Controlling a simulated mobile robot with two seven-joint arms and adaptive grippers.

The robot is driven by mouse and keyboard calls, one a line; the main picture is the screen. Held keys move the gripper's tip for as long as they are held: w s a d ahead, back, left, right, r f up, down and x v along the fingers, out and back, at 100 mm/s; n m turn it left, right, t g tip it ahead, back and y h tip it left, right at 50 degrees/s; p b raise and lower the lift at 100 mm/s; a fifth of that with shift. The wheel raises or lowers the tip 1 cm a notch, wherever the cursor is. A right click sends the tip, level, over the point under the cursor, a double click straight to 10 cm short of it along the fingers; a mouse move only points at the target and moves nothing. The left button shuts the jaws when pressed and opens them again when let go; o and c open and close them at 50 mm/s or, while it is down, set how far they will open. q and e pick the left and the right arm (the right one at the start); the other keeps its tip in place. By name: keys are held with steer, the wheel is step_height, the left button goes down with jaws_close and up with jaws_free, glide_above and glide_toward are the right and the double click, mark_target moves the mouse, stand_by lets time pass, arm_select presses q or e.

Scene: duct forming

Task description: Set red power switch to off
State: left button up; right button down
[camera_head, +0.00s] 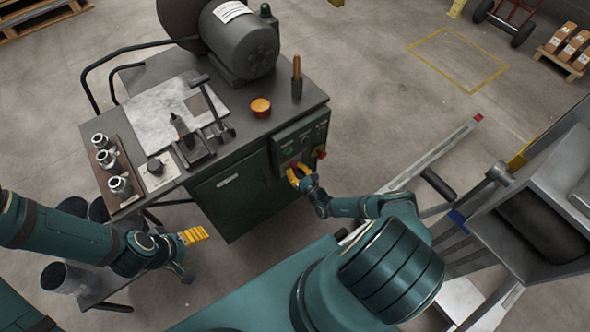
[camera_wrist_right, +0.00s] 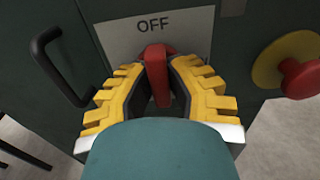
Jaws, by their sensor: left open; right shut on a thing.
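The red power switch (camera_wrist_right: 157,75) shows in the right wrist view as an upright red handle on a light plate (camera_wrist_right: 120,38) marked OFF above it. My right gripper (camera_wrist_right: 157,88) has its yellow fingers on both sides of the handle and is shut on it. In the head view my right gripper (camera_head: 299,175) is at the front panel of the dark green machine cabinet (camera_head: 235,200) and covers the switch. My left gripper (camera_head: 192,250) is open and empty, to the left of the cabinet front, away from the switch.
A red button on a yellow disc (camera_wrist_right: 300,78) sits right of the switch. A dark handle (camera_wrist_right: 62,68) is on the cabinet left of it. The bench top (camera_head: 235,125) carries a motor (camera_head: 238,45), an orange-red dome (camera_head: 260,107) and metal fittings (camera_head: 108,158).

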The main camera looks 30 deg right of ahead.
steer(key=shift+r, duration=0.1)
steer(key=c, duration=0.9)
jaws_free()
steer(key=shift+c, duration=0.2)
steer(key=s+d, duration=0.1)
steer(key=s, duration=1.1)
steer(key=shift+w+a, duration=0.1)
